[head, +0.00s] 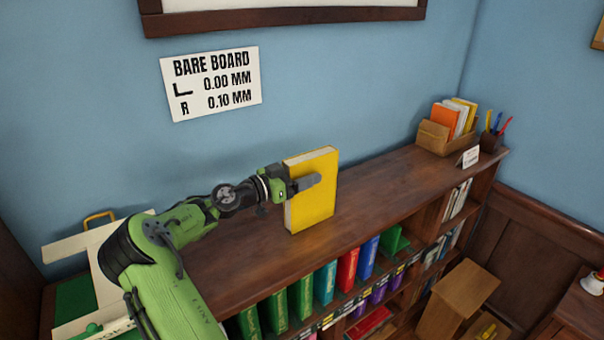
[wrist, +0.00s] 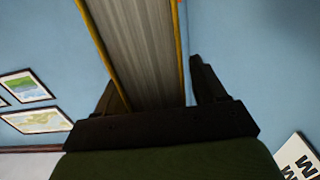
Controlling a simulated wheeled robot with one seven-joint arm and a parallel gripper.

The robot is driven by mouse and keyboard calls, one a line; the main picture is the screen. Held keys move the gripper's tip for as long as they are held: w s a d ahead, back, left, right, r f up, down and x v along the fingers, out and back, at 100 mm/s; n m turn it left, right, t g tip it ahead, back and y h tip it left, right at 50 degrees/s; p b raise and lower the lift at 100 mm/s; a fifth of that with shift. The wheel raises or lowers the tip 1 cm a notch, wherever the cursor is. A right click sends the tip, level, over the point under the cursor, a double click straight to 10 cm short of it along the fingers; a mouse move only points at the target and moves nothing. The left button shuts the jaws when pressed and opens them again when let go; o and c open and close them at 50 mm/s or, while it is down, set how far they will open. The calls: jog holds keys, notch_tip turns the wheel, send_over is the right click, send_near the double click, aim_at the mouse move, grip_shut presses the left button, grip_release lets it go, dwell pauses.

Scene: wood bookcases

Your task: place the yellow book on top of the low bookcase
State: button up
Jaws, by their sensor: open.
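The yellow book (head: 313,205) stands upright on the top of the low bookcase (head: 385,188), a little left of its middle in the head view. My gripper (head: 306,184) is at the book's upper part, with one finger along the front cover. In the wrist view the book's page block (wrist: 143,50) lies between the two fingers of my gripper (wrist: 160,92). The jaws are open, with a visible gap at the right finger. The far finger is hidden behind the book in the head view.
A wooden box of folders (head: 436,138) and a pen cup (head: 491,138) stand at the top's far right end. Coloured books (head: 348,268) fill the shelf below. A wooden step (head: 462,290) stands in front. The top is clear between the book and the box.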

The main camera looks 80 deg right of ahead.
jog(key=shift+w+a+r, duration=0.15)
jog(key=shift+w, duration=0.05)
jog(key=b+v, duration=0.2)
jog(key=v, duration=0.9)
jog(key=shift+w+a, duration=0.2)
jog(key=shift+a, duration=0.05)
